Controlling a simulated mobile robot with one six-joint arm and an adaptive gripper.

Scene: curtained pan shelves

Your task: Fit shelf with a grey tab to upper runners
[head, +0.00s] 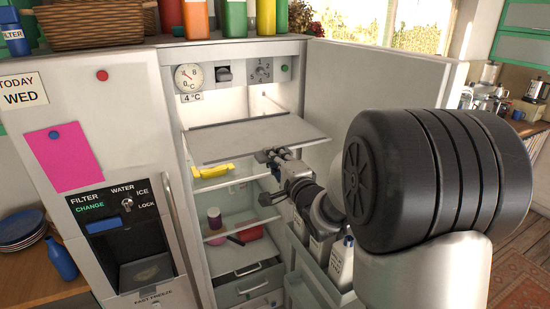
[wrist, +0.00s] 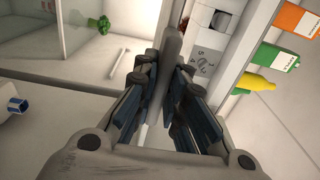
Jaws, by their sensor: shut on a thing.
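A flat grey shelf (head: 255,137) is at the open fridge's mouth in the head view, roughly level, below the thermometer panel. Part of it sticks out in front of the opening. My gripper (head: 270,156) is shut on its near edge from below right. In the wrist view my gripper (wrist: 163,105) has its dark pads either side of a thin grey strip (wrist: 173,50), seen edge-on. I cannot tell whether that strip is the tab or the shelf's edge. The upper runners cannot be made out clearly, and I cannot tell whether the shelf touches them.
The fridge door (head: 375,85) stands open at the right, with bottles (head: 341,262) in its lower rack. A yellow item (head: 212,171) lies on a shelf below the held one. A pink-purple jar (head: 214,217) stands lower. The left door (head: 100,130) is closed.

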